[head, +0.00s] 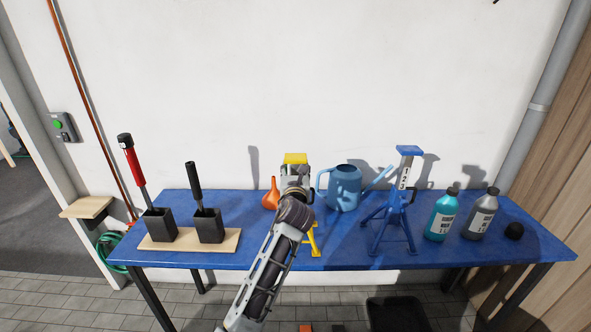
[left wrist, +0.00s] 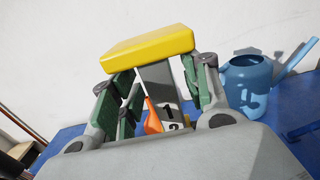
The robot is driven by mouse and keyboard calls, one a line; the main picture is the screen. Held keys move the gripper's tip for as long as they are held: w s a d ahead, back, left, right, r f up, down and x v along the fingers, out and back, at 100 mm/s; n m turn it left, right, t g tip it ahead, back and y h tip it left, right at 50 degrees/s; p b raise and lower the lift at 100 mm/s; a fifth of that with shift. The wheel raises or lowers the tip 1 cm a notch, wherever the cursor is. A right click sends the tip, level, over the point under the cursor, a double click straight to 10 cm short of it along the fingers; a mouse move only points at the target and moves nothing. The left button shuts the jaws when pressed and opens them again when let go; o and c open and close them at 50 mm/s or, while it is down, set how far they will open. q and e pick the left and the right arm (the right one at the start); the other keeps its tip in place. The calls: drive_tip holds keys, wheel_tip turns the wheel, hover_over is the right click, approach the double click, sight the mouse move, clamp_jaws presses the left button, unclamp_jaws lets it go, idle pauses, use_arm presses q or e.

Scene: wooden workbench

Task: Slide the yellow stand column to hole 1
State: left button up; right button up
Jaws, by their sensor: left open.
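The yellow stand (head: 313,240) is on the blue bench, mostly hidden behind my left arm; a yellow leg and its yellow top (head: 295,158) show. In the left wrist view the yellow top (left wrist: 148,50) sits above a grey column (left wrist: 155,76) with the marks 1 and 2 low on it. My left gripper (head: 295,172) is open just below the top. Its green-padded fingers (left wrist: 163,75) stand on both sides of the column, with gaps visible. The holes and pin are hidden. My right gripper is out of view.
A blue stand (head: 390,220), teal bottle (head: 441,215) and grey bottle (head: 481,215) stand right. A blue watering can (head: 345,188) and orange funnel (head: 270,198) are close to the yellow stand. Two black holders on a board (head: 190,245) stand left.

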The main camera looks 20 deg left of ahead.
use_arm(q)
drive_tip(key=shift+w, duration=0.2)
clamp_jaws()
idle(0.3)
